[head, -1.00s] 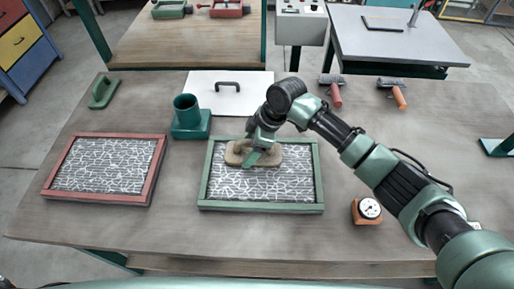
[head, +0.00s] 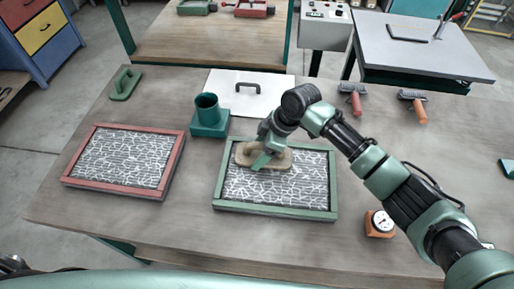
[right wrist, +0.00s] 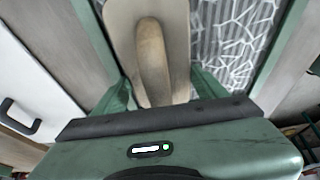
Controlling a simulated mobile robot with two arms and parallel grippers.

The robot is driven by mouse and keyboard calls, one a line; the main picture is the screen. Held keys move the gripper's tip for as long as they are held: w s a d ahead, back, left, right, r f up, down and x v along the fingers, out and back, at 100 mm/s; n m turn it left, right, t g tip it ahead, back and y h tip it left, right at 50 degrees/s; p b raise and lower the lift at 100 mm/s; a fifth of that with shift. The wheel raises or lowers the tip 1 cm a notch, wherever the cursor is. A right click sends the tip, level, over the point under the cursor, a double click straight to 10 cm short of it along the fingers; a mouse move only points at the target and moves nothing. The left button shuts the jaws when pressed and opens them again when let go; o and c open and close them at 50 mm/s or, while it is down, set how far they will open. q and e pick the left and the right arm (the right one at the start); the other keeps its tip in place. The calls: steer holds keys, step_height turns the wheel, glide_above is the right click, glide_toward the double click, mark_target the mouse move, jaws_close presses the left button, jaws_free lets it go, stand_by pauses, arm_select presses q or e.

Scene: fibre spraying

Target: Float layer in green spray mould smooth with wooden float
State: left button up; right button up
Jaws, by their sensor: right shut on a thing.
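The green spray mould (head: 275,211) lies on the table in the head view, filled with a layer (head: 290,187) of white crack-like lines over grey stripes. The wooden float (head: 283,160) sits over the layer's upper left part. My right gripper (head: 262,158) is shut on the float's handle. In the right wrist view, the float's rounded handle (right wrist: 151,58) is between my green fingers (right wrist: 160,95), with the mould's layer (right wrist: 232,40) beside it. Whether the float's whole underside touches the layer cannot be seen. My left gripper is not in view.
A red-framed mould (head: 121,189) with a similar layer lies to the left. A green cup on a block (head: 209,117), a white board with a handle (head: 222,82) and a green float (head: 126,84) stand behind.

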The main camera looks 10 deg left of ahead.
mark_target(295, 162)
steer(key=d, duration=0.1)
steer(key=d+f, duration=0.1)
steer(key=shift+s+d, duration=0.1)
steer(key=shift+d, duration=0.2)
steer(key=shift+w+d+r+p, duration=0.15)
steer(key=shift+d+p, duration=0.3)
steer(key=shift+d, duration=0.8)
steer(key=shift+w+d+f+p, duration=0.1)
steer(key=shift+d+p, duration=0.3)
steer(key=shift+d, duration=1.05)
steer(key=shift+w+d+f+p, duration=0.1)
steer(key=shift+d+p, duration=0.3)
steer(key=shift+d, duration=1)
steer(key=shift+r, duration=0.1)
step_height(295, 162, up, 3)
steer(key=p, duration=0.3)
steer(key=shift+w+r, duration=0.1)
steer(key=r+p, duration=0.3)
steer(key=shift+s+a+r, duration=0.15)
steer(key=shift+s+r, duration=0.1)
